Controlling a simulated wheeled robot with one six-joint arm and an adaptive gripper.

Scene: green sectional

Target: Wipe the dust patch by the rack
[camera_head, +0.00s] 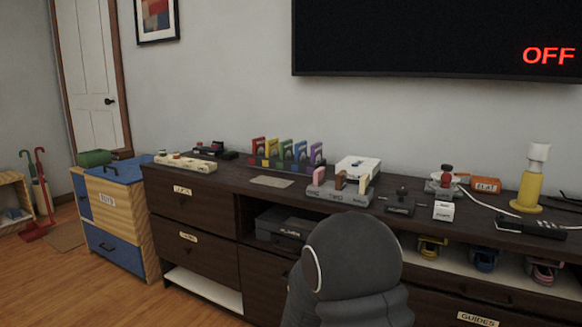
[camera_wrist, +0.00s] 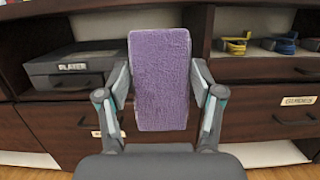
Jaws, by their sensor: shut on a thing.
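A pale flat patch (camera_head: 271,182), which looks like the dust, lies on the dark cabinet top (camera_head: 222,175). It is just in front of the rack (camera_head: 262,164), which holds several upright coloured pieces. In the wrist view my gripper (camera_wrist: 160,80) is shut on a purple fuzzy block (camera_wrist: 161,100), like a wiping pad, with one finger on each side. The block is held in front of the cabinet's open shelves, apart from the patch. In the head view my arm hides the gripper and the block.
A grey tray (camera_head: 340,196) with coloured pieces stands right of the patch, a white box (camera_head: 358,166) behind it. A cream strip (camera_head: 188,163) lies to the left. A yellow bottle (camera_head: 530,190) and cable are far right. The player (camera_wrist: 80,70) sits on a shelf below.

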